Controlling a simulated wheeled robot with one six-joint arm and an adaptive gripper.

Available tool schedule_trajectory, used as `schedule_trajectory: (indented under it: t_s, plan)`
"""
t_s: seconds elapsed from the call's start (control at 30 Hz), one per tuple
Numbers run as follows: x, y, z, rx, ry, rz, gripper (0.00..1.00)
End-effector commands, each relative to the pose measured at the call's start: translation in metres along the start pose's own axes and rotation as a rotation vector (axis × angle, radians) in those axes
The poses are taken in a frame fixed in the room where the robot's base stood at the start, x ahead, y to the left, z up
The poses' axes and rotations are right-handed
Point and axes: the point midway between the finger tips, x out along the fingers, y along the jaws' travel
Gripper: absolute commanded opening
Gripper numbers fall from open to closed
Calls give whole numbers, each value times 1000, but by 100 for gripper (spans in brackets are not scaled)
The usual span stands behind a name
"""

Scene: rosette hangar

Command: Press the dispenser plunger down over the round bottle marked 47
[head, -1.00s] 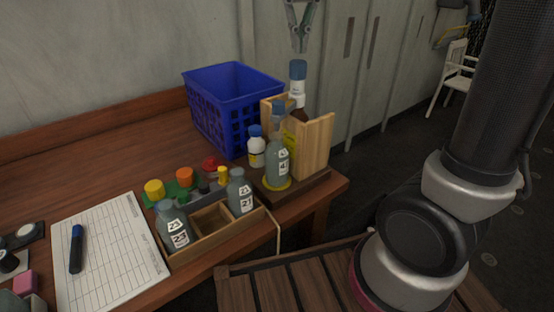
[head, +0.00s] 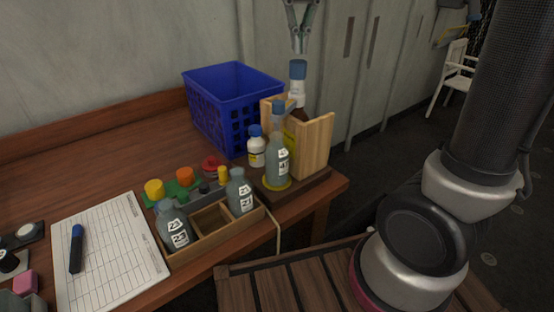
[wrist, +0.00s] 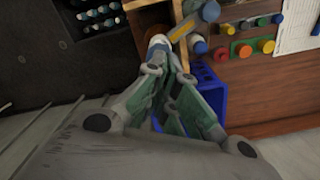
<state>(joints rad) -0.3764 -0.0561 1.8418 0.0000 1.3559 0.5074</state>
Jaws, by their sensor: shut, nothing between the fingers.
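The dispenser (head: 298,88) is a brown bottle with a white neck and a blue plunger top (head: 298,69). It stands behind light wooden panels at the table's right end. The round grey-blue bottle (head: 277,165) stands upright before it on a yellow ring; its label appears to start with 4, the rest is hard to read. My gripper (head: 299,49) points down, shut and empty, just above the plunger top with a small gap. In the wrist view my gripper (wrist: 159,45) has its tips together and hides most of the plunger.
A blue crate (head: 225,105) stands behind. A white bottle with a blue cap (head: 256,150) is left of the stand. A wooden tray (head: 210,248) holds two more numbered bottles in front. Coloured caps and a clipboard (head: 110,250) lie left. Air around the gripper is clear.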

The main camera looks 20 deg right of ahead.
Motion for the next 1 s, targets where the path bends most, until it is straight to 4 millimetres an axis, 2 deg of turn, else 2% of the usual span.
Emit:
schedule_trajectory:
  t_s: [0.43,1.0]
  plan:
    - [3,0,0,0,0,0,0]
    - [28,0,0,0,0,0,0]
